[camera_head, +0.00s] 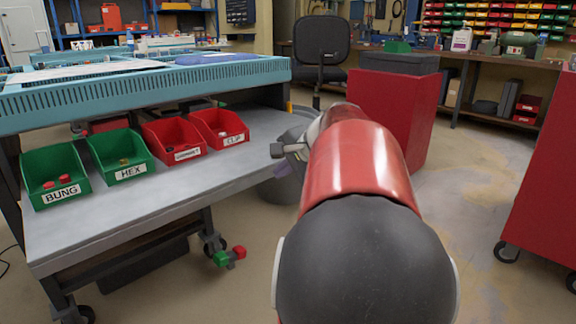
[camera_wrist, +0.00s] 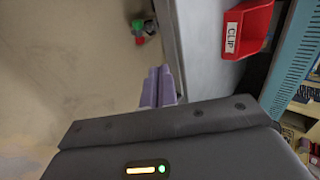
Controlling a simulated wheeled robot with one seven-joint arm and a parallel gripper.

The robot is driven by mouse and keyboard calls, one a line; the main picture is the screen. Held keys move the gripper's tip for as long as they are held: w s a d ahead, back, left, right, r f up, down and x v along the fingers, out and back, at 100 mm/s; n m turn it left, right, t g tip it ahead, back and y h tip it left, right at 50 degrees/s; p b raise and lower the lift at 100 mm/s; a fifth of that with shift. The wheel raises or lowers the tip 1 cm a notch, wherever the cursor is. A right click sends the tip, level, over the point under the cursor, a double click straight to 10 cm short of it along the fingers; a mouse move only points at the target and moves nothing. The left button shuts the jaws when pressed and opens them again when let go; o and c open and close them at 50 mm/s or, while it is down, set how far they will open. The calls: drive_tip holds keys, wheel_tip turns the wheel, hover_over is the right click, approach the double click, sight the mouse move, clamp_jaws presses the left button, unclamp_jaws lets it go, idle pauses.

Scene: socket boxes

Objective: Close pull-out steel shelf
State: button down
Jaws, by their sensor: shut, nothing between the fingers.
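The grey steel shelf (camera_head: 150,205) is pulled out from under the blue-topped workbench (camera_head: 150,85) at the left of the head view. It also fills a strip in the wrist view (camera_wrist: 203,75). My gripper shows at the wrist view's centre as two purple fingers (camera_wrist: 158,86), pressed together and empty. They are right beside the shelf's edge; I cannot tell whether they touch it. In the head view my arm mostly hides the gripper, near the shelf's right end.
Several bins stand on the shelf: green BUNG (camera_head: 55,178), green HEX (camera_head: 119,160), a red bin (camera_head: 174,142) and red CLIP (camera_head: 220,130). A grey round bin (camera_head: 285,190) stands beyond the shelf's right end. Red cabinets (camera_head: 385,105) and a chair (camera_head: 320,55) stand farther off.

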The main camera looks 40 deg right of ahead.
drive_tip(key=shift+w+a+f, duration=0.1)
drive_tip(key=shift+w+f, duration=0.1)
drive_tip(key=shift+w, duration=1)
drive_tip(key=shift+w+f, duration=0.15)
drive_tip(key=shift+w, duration=1)
